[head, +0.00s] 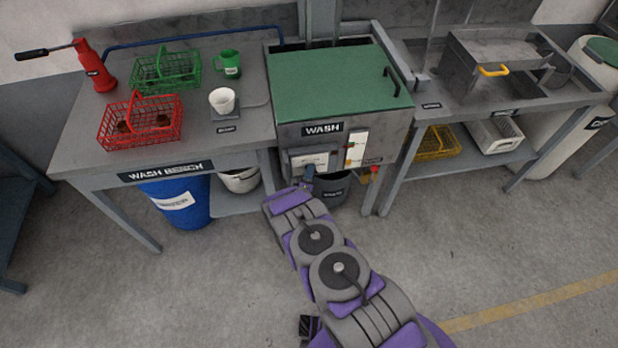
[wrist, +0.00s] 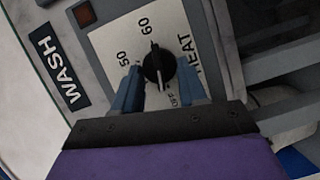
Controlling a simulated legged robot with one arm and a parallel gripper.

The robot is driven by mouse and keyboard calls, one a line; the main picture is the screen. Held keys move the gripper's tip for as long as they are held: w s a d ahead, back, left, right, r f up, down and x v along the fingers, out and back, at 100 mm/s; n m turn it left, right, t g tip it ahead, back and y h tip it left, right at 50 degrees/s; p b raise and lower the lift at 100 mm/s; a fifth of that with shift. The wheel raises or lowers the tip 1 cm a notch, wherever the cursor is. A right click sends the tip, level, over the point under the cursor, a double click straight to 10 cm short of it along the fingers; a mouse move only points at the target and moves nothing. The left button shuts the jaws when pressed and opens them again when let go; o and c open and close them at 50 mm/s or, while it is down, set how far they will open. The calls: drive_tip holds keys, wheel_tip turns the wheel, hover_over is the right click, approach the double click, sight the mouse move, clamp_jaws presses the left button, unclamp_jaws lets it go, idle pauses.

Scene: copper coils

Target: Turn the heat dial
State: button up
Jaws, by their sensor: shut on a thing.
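The heat dial (wrist: 158,66) is a round black knob with a white pointer line on a pale plate marked HEAT, 50 and 60. My gripper (wrist: 160,97) has its two blue fingers on either side of the dial and is shut on it. In the head view my gripper (head: 306,178) reaches the front panel of the wash unit (head: 295,134), below its green lid (head: 340,85). The dial is hidden there behind my gripper.
A wash bench (head: 70,140) stands on the left with a red basket (head: 112,128), a green basket (head: 165,70) and a white cup (head: 222,100). A grey bucket (head: 335,192) stands below the panel. A blue barrel (head: 185,212) is under the bench. The floor in front is clear.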

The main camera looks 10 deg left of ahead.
drive_tip(key=shift+s+a+f+n+t+b, duration=0.1)
drive_tip(key=shift+a+f+n+t+b, duration=0.1)
drive_tip(key=shift+n+b, duration=0.25)
drive_tip(key=shift+a+f+n+t+b, duration=0.1)
drive_tip(key=shift+n+t+b, duration=0.15)
drive_tip(key=shift+n, duration=0.4)
drive_tip(key=o, duration=1)
drive_tip(key=shift+a, duration=0.1)
drive_tip(key=shift+o, duration=0.2)
drive_tip(key=shift+d, duration=0.2)
drive_tip(key=s+a+p, duration=0.2)
drive_tip(key=s+p, duration=0.1)
drive_tip(key=s, duration=1.4)
drive_tip(key=shift+p, duration=0.35)
